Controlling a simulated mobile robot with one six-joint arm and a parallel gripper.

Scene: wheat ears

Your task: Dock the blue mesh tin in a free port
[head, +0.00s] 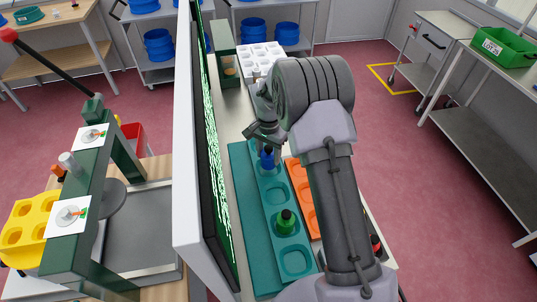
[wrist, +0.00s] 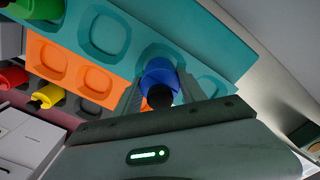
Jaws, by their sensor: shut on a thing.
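The blue mesh tin (head: 267,158) is between the fingers of my gripper (head: 263,142), over the far part of the teal tray (head: 242,190). In the wrist view, the blue tin (wrist: 159,80) has a dark top, and my gripper (wrist: 160,92) is shut on it. The tin overlaps a round port of the teal tray (wrist: 225,40); I cannot tell whether it sits fully down in it. Empty ports show beside the tin (head: 275,193) and at the near end (head: 297,262). A green tin (head: 286,222) stands in the port between these two.
An orange tray (head: 301,199) with empty ports lies right of the teal one. Red (wrist: 14,77) and yellow (wrist: 48,95) tins stand beyond it in the wrist view. A dark screen panel (head: 215,190) rises along the left. A white tray (head: 262,57) stands behind.

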